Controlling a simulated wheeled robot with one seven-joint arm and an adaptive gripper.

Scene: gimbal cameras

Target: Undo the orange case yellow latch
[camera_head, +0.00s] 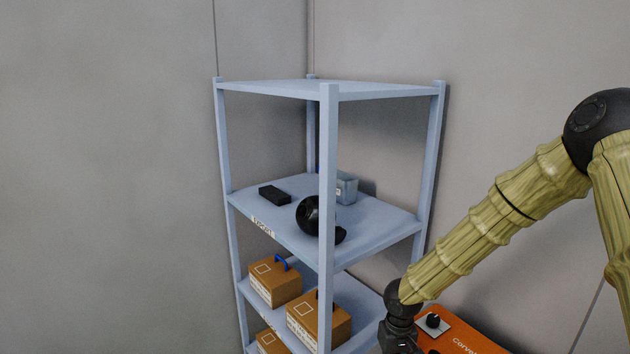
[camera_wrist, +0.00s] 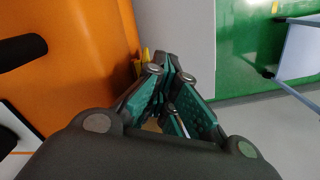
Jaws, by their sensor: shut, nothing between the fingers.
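The orange case (camera_head: 460,336) is at the bottom right of the head view, partly cut off by the frame and partly behind my arm. Its orange face (camera_wrist: 85,60) fills the left of the wrist view. The yellow latch (camera_wrist: 146,56) shows as a small piece at the case's edge, just beyond my fingertips and partly hidden by them. My gripper (camera_wrist: 168,62) is shut and empty, with its tips close to the latch. I cannot tell whether they touch. In the head view, the fingers are out of frame below my wrist.
A blue-grey shelf rack (camera_head: 328,200) stands left of my arm. It holds brown boxes (camera_head: 275,281), a black ball-shaped thing (camera_head: 309,215) and a grey bin (camera_head: 346,188). A black knob (camera_head: 433,320) sits on the case. Green and grey floor (camera_wrist: 245,50) shows beyond the case.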

